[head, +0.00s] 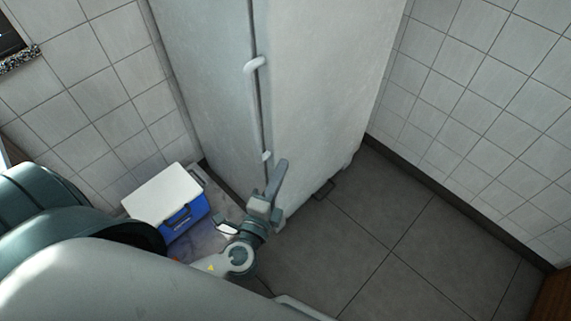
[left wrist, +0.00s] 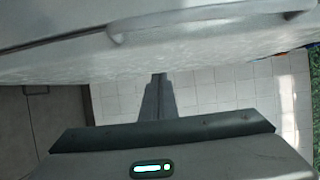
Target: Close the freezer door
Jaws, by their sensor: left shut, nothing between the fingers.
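The tall white freezer (head: 320,90) stands in the corner. A dark vertical seam runs down it, with a long pale handle (head: 256,64) beside the seam. The seam looks narrow; I cannot tell whether the freezer door is fully shut. My left gripper (head: 281,168) is shut and empty, in front of the freezer's lower part, near the handle's lower end. I cannot tell if it touches the door. In the left wrist view, the shut fingers (left wrist: 159,82) point towards a white freezer surface (left wrist: 70,62) with a handle (left wrist: 200,22) across the top. My right gripper is not in view.
A blue and white cooler box (head: 165,200) stands on the floor left of the freezer, close to my left arm. Tiled walls (head: 470,90) rise on both sides. The dark tiled floor (head: 400,235) to the right is clear.

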